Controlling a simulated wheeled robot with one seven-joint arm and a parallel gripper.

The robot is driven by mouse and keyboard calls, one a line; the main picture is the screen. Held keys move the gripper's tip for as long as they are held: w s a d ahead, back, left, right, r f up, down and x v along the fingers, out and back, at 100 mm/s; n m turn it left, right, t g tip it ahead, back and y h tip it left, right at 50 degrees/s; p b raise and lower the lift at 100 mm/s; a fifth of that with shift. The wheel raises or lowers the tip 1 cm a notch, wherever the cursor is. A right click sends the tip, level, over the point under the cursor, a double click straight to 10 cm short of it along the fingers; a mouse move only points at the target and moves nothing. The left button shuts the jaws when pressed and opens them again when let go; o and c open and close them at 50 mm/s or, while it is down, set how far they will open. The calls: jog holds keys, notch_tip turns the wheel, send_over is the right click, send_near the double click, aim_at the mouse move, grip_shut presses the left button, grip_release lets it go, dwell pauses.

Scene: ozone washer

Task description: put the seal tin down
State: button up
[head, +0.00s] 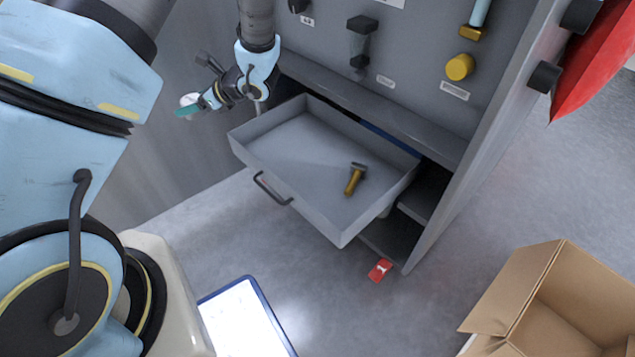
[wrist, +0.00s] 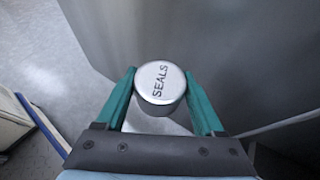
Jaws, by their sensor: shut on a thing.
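The seal tin (wrist: 160,84) is a small round silver tin with "SEALS" on its lid. In the wrist view it sits between the two green fingers of my gripper (wrist: 160,95), which is shut on it. In the head view my gripper (head: 188,106) is at the upper left, left of the open drawer, and the tin shows only as a small pale shape (head: 189,99) at the fingers. The tin is held in the air, clear of the drawer.
A grey drawer (head: 258,188) stands pulled out of the cabinet, with a yellow-handled hammer (head: 355,179) inside and much bare floor around it. A red card (head: 380,270) lies below. A cardboard box (head: 515,290) is at the lower right. A blue-edged lit panel (head: 245,318) is at the bottom.

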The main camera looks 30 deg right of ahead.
jog(key=s+d+f+m+h+b, duration=0.1)
jog(key=d+f+b, duration=0.2)
jog(key=d+b, duration=0.15)
jog(key=s+d+f+m+b, duration=0.1)
jog(key=d+f+b, duration=0.15)
jog(key=d, duration=0.25)
jog(key=m+t+h+b, duration=0.1)
jog(key=h+b, duration=0.1)
jog(key=b, duration=0.6)
send_over(282, 150)
jog(key=f, duration=0.2)
notch_tip(282, 150, down, 9)
jog(key=b, duration=0.3)
jog(key=shift+f+b, duration=0.1)
jog(key=shift+b, duration=0.3)
jog(key=shift+a+f, duration=0.1)
jog(key=o, duration=1.4)
jog(key=p+v, duration=0.2)
jog(key=v, duration=0.4)
jog(key=shift+p, duration=0.3)
jog(key=shift+v, duration=0.85)
